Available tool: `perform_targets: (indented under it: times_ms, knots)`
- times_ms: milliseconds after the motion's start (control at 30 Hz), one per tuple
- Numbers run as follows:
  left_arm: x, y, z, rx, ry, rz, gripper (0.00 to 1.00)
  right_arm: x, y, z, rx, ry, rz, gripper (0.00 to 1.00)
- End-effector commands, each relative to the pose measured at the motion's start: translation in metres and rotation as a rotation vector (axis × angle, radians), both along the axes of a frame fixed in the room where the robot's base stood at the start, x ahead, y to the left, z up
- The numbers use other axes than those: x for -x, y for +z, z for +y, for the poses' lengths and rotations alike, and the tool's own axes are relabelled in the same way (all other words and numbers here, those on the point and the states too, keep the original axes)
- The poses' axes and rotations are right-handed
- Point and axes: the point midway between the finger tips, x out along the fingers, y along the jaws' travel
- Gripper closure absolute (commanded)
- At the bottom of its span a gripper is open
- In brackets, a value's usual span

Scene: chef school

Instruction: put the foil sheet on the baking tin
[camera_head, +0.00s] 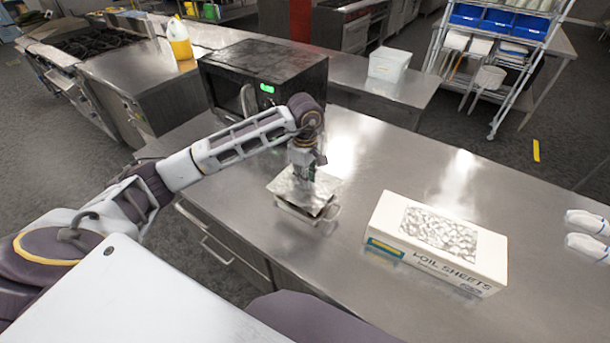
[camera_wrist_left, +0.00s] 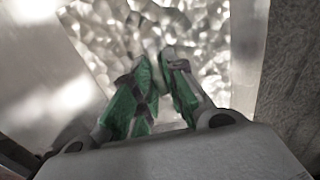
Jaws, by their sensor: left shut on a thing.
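The foil sheet (camera_head: 325,189) is a silvery crinkled square. In the head view it lies over the baking tin (camera_head: 308,216), a small metal tin on the steel counter, and hides most of it. I cannot tell whether the sheet touches the rim. My left gripper (camera_head: 305,178) points down at the sheet's middle and is shut on it. In the left wrist view the sheet (camera_wrist_left: 205,30) fills much of the picture, with the green fingertips (camera_wrist_left: 164,62) close together against it. My right gripper is not in view.
A white foil sheets box (camera_head: 385,222) stands on the steel counter (camera_head: 390,155) to the right of the tin. A dark microwave (camera_head: 265,65) is behind my left gripper. The counter between is clear.

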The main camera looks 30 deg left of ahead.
Motion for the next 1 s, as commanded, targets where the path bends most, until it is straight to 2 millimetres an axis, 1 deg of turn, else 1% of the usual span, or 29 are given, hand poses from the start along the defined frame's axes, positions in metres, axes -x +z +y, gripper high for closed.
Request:
perform_targets:
  times_ms: [100, 400, 600, 800, 1000]
  knots:
    - [0.001, -0.009, 0.0, 0.001, 0.0, 0.002, 1.0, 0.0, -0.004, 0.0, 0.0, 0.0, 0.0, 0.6]
    - [0.0, -0.027, -0.001, 0.001, -0.001, 0.001, 1.0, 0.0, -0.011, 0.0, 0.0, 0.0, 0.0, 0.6]
    - [0.0, -0.039, 0.0, 0.001, -0.001, -0.001, 1.0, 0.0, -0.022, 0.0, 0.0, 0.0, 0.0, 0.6]
    - [0.0, -0.044, 0.0, 0.001, 0.0, 0.0, 1.0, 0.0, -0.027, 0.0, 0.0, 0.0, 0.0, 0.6]
    - [0.0, -0.044, 0.0, 0.001, 0.0, 0.0, 1.0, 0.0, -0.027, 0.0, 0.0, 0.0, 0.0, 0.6]
